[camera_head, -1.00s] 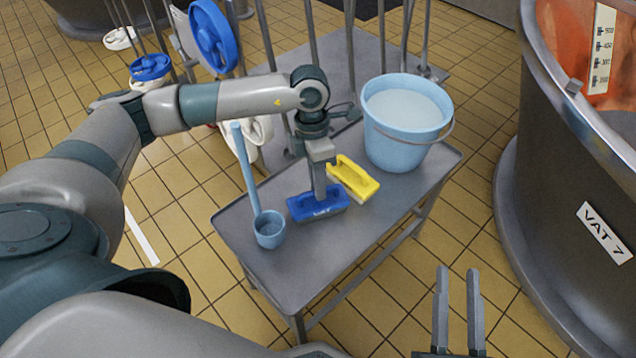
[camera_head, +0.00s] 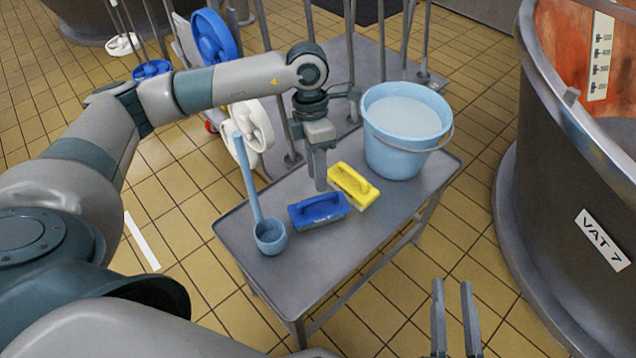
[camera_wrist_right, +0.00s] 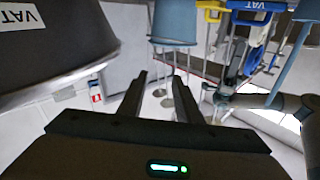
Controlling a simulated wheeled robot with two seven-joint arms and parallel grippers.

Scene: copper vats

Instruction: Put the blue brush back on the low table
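The blue brush (camera_head: 320,212) lies on the low grey table (camera_head: 285,275), handle up, between the ladle and the yellow brush. My left gripper (camera_head: 318,185) points down just above and behind it. Its two fingers look slightly parted and hold nothing; their tips are apart from the handle. In the right wrist view the blue brush (camera_wrist_right: 258,5) shows at the top edge, partly cut off. My right gripper (camera_head: 453,284) is at the bottom right of the head view, clear of the table, with its fingers apart and empty.
A yellow brush (camera_head: 353,185) lies right of the blue one. A light blue bucket (camera_head: 395,150) stands at the table's right end, and a blue ladle (camera_head: 270,236) stands at its left. Upright pipes (camera_head: 350,60) rise behind. Vat 7 (camera_head: 560,190) is at the right.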

